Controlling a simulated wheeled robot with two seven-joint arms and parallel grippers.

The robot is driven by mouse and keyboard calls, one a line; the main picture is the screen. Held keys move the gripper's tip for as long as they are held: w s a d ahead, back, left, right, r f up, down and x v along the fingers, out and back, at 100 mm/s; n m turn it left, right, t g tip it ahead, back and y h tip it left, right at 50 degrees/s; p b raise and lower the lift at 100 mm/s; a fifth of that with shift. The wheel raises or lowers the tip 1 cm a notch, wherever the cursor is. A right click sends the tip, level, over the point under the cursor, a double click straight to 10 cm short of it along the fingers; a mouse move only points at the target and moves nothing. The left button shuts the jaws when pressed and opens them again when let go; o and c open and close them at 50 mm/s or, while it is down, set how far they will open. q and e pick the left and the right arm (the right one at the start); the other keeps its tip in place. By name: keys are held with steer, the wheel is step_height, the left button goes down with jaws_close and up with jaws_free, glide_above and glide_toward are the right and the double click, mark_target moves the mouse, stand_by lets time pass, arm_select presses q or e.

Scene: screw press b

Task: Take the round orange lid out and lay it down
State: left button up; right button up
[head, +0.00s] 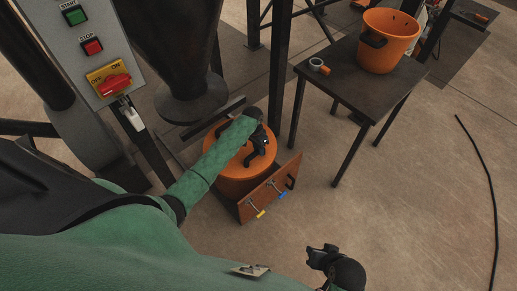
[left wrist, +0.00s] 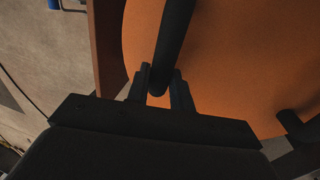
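The round orange lid (head: 231,158) lies on top of an orange bucket (head: 237,187) below the dark cone of the press. It has black handles; part of it is hidden by my left arm. My left gripper (head: 259,146) is over the lid. In the left wrist view the orange lid surface (left wrist: 235,60) fills the upper middle, and a black handle bar (left wrist: 174,35) runs down between the fingertips of my left gripper (left wrist: 160,85). The fingers close on both sides of the bar with no clear gap. My right gripper (head: 322,256) hangs empty over the floor; its finger opening is unclear.
A brown panel (head: 272,190) with blue and yellow handled parts stands just in front of the bucket. A dark table (head: 340,88) at the upper right holds another orange bucket (head: 389,42) and a small tape-like ring (head: 316,64). A control panel (head: 90,45) stands upper left. Floor at right is mostly clear.

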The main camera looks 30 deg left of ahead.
arm_select(q)
jaws_close()
jaws_free()
jaws_close()
steer(key=shift+r, duration=0.1)
steer(key=shift+r+p, duration=1.45)
steer(key=shift+p, duration=0.65)
steer(key=shift+r+p, duration=1.25)
steer(key=shift+p, duration=0.1)
steer(key=shift+w, duration=0.1)
